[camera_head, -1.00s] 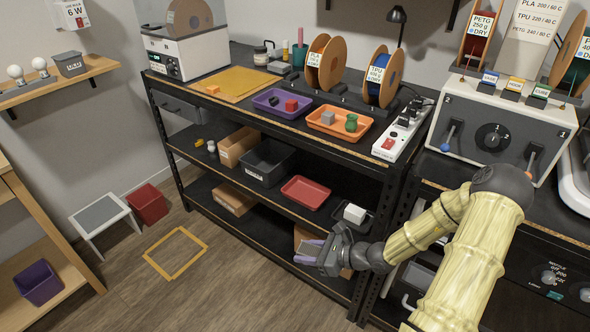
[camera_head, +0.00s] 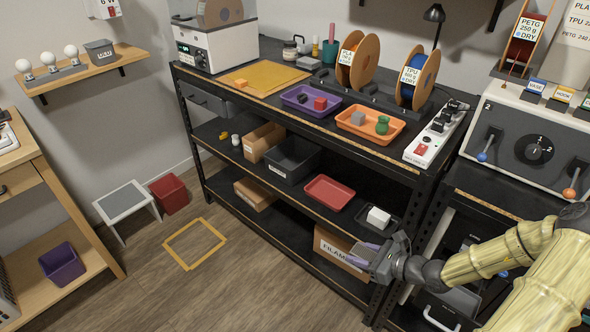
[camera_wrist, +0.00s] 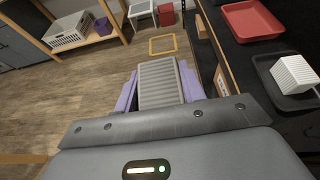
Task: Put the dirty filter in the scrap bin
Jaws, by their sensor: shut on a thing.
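My gripper (camera_head: 368,253) is in front of the shelf unit, low on the right side, in the head view. In the wrist view its purple fingers (camera_wrist: 158,90) are shut on a grey ribbed block, the dirty filter (camera_wrist: 158,82). The filter also shows as a small grey piece in the head view (camera_head: 362,251). No bin is readably labelled scrap. A dark red bin (camera_head: 169,193) stands on the floor beside the white step stool; it also shows far ahead in the wrist view (camera_wrist: 166,16).
A white ribbed block (camera_head: 377,217) sits on a black tray near a red tray (camera_head: 330,192) on the middle shelf. A purple bin (camera_head: 62,263) is on the left bench's lower shelf. The white stool (camera_head: 126,202) stands left. Floor around the yellow square (camera_head: 195,243) is clear.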

